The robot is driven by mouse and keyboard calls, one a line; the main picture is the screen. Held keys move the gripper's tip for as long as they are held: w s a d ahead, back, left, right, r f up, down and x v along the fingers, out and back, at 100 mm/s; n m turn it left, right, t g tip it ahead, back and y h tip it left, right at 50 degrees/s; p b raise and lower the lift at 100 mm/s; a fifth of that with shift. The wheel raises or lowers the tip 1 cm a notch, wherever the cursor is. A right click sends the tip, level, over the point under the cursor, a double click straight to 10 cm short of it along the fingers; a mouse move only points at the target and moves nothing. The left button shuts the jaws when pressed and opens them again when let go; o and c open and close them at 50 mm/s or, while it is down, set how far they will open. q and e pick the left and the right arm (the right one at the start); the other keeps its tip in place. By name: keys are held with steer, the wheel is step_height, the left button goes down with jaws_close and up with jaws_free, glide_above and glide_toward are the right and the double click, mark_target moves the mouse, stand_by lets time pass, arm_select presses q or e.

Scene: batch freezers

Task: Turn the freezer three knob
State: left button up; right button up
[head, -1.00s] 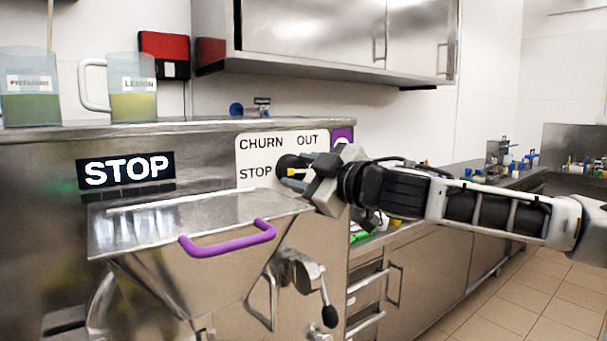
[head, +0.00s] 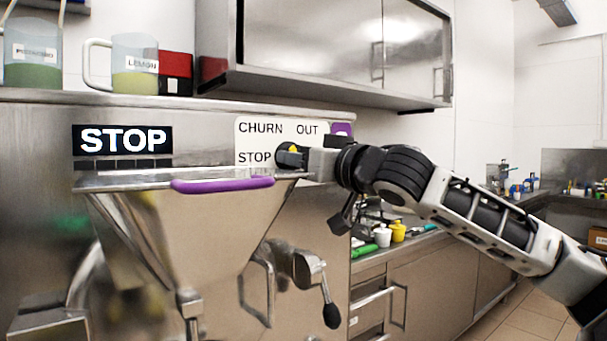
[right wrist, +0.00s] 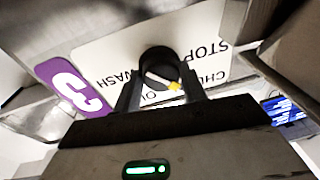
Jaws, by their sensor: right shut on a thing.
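The freezer three knob (head: 287,157) is a round black dial with a yellow pointer, on a white plate (head: 262,130) lettered CHURN, OUT and STOP. My right gripper (head: 297,158) is shut on the knob from the right and hides part of it. In the right wrist view, the knob (right wrist: 160,65) sits between my two fingers (right wrist: 160,88). Its yellow pointer (right wrist: 174,86) lies between the partly hidden CHURN and OUT words. WASH also shows there. A purple label (right wrist: 75,85) marked 3 is beside the plate. The display (head: 123,140) reads STOP. My left gripper is out of view.
A steel hopper with a purple handle (head: 222,185) juts out below the plate. A spout lever (head: 330,308) hangs below. Pistachio (head: 33,60) and lemon (head: 134,68) jugs stand on top. A counter with small items (head: 398,231) runs behind my right arm.

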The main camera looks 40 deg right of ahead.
arm_select(q)
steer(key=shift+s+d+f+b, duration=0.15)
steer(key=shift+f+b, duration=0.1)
steer(key=shift+b, duration=0.35)
arm_select(e)
steer(key=shift+m, duration=1.2)
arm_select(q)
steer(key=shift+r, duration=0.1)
arm_select(e)
steer(key=shift+r, duration=0.15)
steer(key=o, duration=0.8)
steer(key=shift+o, duration=0.8)
steer(key=shift+w, duration=0.15)
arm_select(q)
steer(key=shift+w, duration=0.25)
